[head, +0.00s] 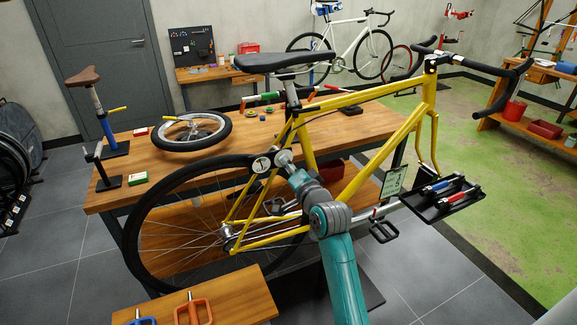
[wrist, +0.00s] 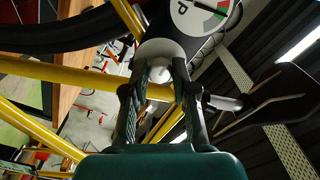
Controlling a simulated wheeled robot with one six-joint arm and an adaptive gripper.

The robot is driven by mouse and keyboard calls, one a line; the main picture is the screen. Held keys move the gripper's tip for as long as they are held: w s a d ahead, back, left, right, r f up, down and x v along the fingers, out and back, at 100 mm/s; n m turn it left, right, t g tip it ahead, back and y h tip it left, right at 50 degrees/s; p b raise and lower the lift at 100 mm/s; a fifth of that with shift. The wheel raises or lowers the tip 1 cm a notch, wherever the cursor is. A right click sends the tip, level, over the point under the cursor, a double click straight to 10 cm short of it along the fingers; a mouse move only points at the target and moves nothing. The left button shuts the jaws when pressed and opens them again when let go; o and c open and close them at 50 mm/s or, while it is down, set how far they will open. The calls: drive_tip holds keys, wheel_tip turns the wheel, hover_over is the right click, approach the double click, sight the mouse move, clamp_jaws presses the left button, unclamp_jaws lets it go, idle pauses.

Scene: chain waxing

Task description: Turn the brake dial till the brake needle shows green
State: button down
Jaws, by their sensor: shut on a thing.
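The brake dial (wrist: 160,48) is a pale round knob, and in the wrist view it sits between the fingertips of my gripper (wrist: 157,72). In the head view, the dial (head: 284,157) is at the rear of the yellow bike frame, under the saddle, and my gripper (head: 291,170) is on it. My gripper is shut on the dial; its fingers hide part of it. The brake gauge (wrist: 202,10) is a white round face with red, green and grey areas, cut by the top edge. Its dark needle lies near the coloured part, but I cannot tell on which colour. The gauge (head: 262,163) is small in the head view.
The yellow bike (head: 350,97) stands close around my arm, with its rear wheel (head: 150,205) at left and black saddle (head: 283,61) above. A tool tray (head: 440,208) is right of my arm. A wooden workbench (head: 130,165) stands behind.

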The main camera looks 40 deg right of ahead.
drive_tip(key=shift+m, duration=0.3)
drive_tip(key=c, duration=0.9)
unclamp_jaws()
drive_tip(key=shift+s, duration=0.1)
drive_tip(key=v, duration=1.2)
